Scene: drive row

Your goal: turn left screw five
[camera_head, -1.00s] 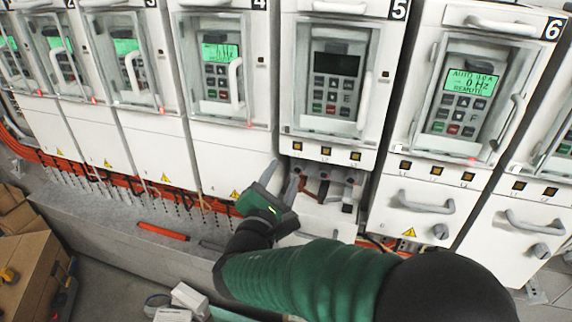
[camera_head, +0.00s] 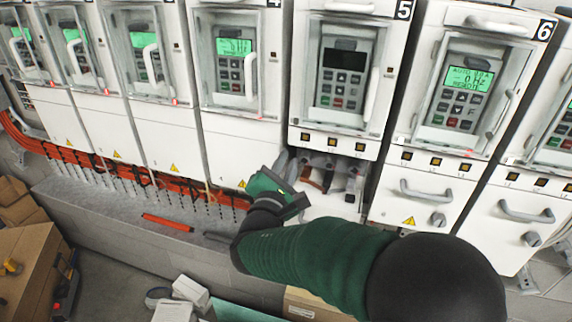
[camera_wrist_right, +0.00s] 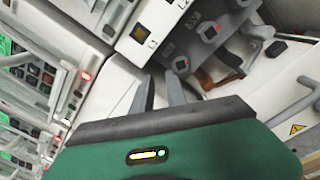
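Drive five (camera_head: 343,75) is the white cabinet marked 5, with a dark display. Its lower cover is off, and a grey terminal block (camera_head: 335,164) shows below three small labels. My right gripper (camera_head: 293,163) is at the left edge of the opening. In the wrist view its two fingers (camera_wrist_right: 160,88) are apart with nothing between them, just short of the left screw. My left gripper is not in view.
Drive six (camera_head: 455,95), with a lit green display and a handled lower cover, stands to the right. Lit drives stand to the left. Orange cables (camera_head: 110,165) run along the base. A cardboard box (camera_head: 30,265) and white boxes (camera_head: 185,295) lie below on the floor.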

